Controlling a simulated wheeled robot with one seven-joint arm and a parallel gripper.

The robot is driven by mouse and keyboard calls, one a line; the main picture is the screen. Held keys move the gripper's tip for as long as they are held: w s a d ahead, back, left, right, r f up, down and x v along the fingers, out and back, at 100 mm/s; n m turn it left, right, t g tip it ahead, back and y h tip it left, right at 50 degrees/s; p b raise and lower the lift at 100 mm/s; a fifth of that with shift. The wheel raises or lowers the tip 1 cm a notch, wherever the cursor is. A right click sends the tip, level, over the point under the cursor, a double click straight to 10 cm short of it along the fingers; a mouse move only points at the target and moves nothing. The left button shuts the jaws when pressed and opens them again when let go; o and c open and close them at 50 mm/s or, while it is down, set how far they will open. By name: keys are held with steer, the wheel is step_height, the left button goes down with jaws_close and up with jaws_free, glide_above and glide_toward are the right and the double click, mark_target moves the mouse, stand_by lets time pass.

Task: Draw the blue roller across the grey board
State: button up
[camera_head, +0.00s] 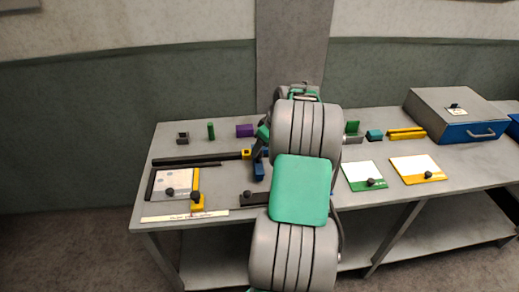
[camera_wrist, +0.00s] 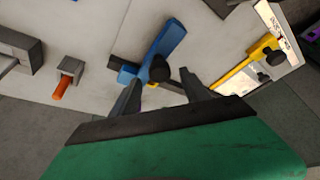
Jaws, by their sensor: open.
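The blue roller (camera_wrist: 166,45) shows in the wrist view as a blue bar with a round black knob (camera_wrist: 160,71), lying across a dark strip. My gripper (camera_wrist: 162,80) is open, its two fingers apart on either side of the knob. I cannot tell whether they touch it. In the head view a blue piece (camera_head: 259,168) shows just left of my arm, which hides most of this spot. A grey board (camera_head: 174,181) with a black knob and a yellow bar lies at the table's left; I cannot tell if another grey board is under my arm.
The table (camera_head: 225,187) also holds a green-edged card (camera_head: 358,172) and a yellow-edged card (camera_head: 414,165) on the right. A grey box with a blue drawer (camera_head: 465,110) stands at the back right. Small green, purple and dark blocks line the back. A ruler-like strip (camera_head: 185,216) lies at front left.

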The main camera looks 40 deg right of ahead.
mark_target(261, 157)
steer(key=shift+x, duration=1.35)
steer(key=shift+c, duration=0.4)
jaws_close()
